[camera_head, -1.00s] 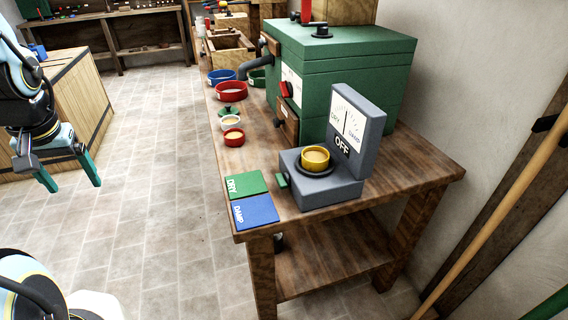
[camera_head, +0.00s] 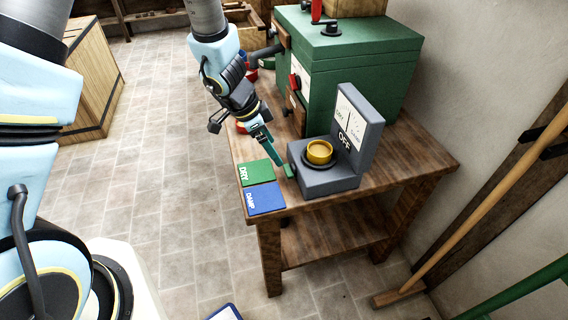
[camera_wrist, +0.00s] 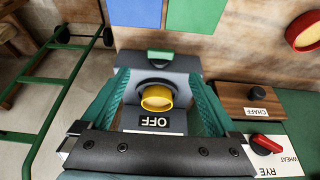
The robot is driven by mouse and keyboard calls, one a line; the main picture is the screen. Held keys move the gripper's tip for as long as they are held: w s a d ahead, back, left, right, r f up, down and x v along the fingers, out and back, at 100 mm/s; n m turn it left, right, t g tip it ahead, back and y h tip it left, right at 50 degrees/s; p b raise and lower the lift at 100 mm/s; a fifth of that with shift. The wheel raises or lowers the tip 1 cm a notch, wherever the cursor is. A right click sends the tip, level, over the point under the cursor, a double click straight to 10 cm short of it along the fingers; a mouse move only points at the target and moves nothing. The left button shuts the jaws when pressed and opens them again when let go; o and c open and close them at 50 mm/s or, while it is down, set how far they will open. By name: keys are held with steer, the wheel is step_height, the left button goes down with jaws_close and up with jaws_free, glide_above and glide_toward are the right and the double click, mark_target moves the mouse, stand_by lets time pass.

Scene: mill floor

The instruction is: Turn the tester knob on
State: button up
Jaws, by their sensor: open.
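The tester is a grey box (camera_head: 330,182) with an upright panel that shows a dial and an OFF label (camera_head: 344,141). A yellow cup (camera_head: 319,152) sits on its black round top. A green knob (camera_head: 289,171) sticks out of its left side; it also shows at the far side of the tester in the wrist view (camera_wrist: 160,57). My gripper (camera_head: 272,145) is open and empty beside the tester, close to the knob. In the wrist view its green fingers (camera_wrist: 160,78) stand apart either side of the tester and cup. I cannot tell whether a finger touches anything.
A green DRY mat (camera_head: 255,173) and a blue DAMP mat (camera_head: 265,198) lie at the table's (camera_head: 408,160) left edge. A large green machine (camera_head: 350,65) stands behind the tester. Red bowls are partly hidden behind my arm.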

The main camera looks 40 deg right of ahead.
mark_target(287, 169)
steer(key=b+x, duration=0.2)
steer(key=x, duration=0.7)
steer(key=shift+r, duration=0.1)
steer(key=shift+c, duration=0.2)
steer(key=c, duration=1.3)
